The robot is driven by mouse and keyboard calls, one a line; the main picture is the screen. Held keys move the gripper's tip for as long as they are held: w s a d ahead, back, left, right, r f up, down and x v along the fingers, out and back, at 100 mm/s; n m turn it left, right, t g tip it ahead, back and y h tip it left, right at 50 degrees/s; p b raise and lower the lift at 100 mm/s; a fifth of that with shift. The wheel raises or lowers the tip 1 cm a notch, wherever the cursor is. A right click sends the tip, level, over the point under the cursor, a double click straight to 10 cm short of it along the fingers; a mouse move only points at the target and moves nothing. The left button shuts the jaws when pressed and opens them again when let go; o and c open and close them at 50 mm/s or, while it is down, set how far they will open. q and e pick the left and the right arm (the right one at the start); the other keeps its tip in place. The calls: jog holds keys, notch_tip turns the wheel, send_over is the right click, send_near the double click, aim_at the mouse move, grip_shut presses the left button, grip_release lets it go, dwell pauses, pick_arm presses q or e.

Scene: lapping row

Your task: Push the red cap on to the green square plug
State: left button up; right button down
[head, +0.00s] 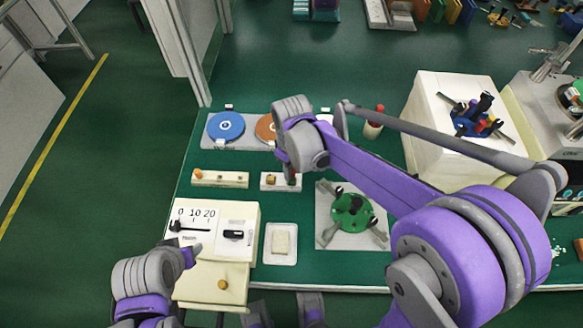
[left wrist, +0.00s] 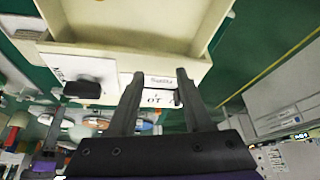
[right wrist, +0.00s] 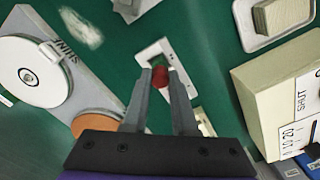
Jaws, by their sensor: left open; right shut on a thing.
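My right gripper (right wrist: 161,82) is shut on the red cap (right wrist: 160,74), which shows between its fingertips in the right wrist view. My left gripper (left wrist: 154,80) is open and empty, before the cream box's scale panel.
The cream box (head: 243,213) with a scale and switch stands front left. A longer block (head: 235,180) lies left of the small one. A disc tray (head: 208,140) is behind, a white dish (head: 269,255) in front, a green clamped disc (head: 352,211) to the right.

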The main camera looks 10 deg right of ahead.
jog(key=shift+f+b, duration=0.45)
jog(key=shift+f, duration=0.25)
jog(key=c, duration=0.6)
grip_release()
jog(key=shift+r, duration=0.15)
